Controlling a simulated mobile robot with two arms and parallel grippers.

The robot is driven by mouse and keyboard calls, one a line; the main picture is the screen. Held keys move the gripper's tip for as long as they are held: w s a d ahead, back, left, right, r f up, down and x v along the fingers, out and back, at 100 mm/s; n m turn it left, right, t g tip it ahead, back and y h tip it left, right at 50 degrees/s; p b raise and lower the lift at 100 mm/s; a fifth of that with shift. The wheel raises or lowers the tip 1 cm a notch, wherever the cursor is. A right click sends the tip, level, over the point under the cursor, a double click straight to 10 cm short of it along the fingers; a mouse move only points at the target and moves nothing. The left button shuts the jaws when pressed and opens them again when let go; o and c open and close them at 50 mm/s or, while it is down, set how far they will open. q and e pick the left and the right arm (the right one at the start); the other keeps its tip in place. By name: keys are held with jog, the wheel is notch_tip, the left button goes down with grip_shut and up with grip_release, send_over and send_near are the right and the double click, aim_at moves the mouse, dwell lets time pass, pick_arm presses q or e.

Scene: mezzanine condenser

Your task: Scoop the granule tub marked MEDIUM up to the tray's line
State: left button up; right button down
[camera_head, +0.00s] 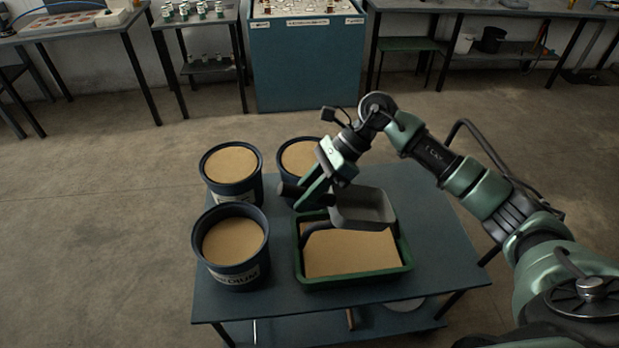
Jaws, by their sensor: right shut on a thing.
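The tub marked MEDIUM (232,277) is dark blue, at the front left of the table, and holds tan granules (233,242). The green tray (355,279) stands to its right, with tan granules (350,254) spread across its visible floor. I cannot make out a line on the tray. My right gripper (306,194) is shut on the dark handle (291,189) of a grey scoop (363,209). The scoop is above the back part of the tray and hides some of it. I see no granules in the scoop's visible inside. My left gripper is not in view.
Two more dark tubs of tan granules stand behind, one at back left (236,190) and one (299,158) partly hidden by my right gripper. The blue-grey table (440,250) is clear to the tray's right. Benches and a blue cabinet (305,70) line the wall.

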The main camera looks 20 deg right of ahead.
jog(key=a+f+h+p, duration=0.3)
jog(key=f+h, duration=0.1)
jog(key=f, duration=0.1)
jog(key=shift+w+f+m+g, duration=0.2)
jog(key=shift+w+m+g, duration=0.1)
jog(key=shift+w+g, duration=0.15)
jog(key=shift+a, duration=0.1)
dwell(0.4)
